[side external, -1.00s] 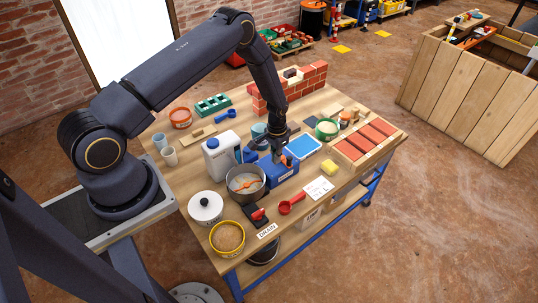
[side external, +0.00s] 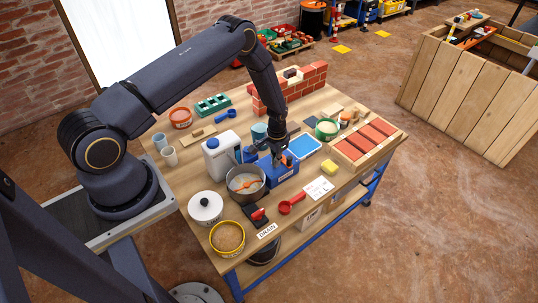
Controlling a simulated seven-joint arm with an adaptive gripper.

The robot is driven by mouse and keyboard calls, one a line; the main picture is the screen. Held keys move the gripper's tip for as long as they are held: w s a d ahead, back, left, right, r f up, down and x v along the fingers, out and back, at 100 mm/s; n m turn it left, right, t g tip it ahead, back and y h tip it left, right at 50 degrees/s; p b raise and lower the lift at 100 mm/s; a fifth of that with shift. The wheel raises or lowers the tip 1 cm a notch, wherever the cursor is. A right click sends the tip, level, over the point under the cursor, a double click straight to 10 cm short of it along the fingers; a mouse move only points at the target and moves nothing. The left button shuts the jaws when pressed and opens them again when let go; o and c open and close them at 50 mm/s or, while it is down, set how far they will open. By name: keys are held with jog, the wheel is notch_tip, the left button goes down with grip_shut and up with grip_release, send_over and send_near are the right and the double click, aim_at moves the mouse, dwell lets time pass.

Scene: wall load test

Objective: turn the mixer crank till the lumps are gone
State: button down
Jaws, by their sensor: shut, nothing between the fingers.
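The mixer is a blue machine (side external: 286,175) with a steel bowl (side external: 247,196) at its left. The bowl holds pale mix around an orange paddle (side external: 247,184); I cannot make out lumps at this size. My gripper (side external: 279,162) points down just above the blue machine, beside a small orange part (side external: 288,160) that may be the crank's grip. The fingers are shut with nothing between them. Whether they touch that orange part is too small to tell, and the gripper partly hides the crank.
A white jug (side external: 219,159) stands close behind the bowl. A blue tray (side external: 304,146) and a brick wall (side external: 290,88) lie beyond the machine.

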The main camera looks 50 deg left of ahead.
jog(key=shift+f, duration=0.65)
jog(key=shift+r, duration=0.75)
jog(key=shift+d, duration=0.15)
dwell(0.4)
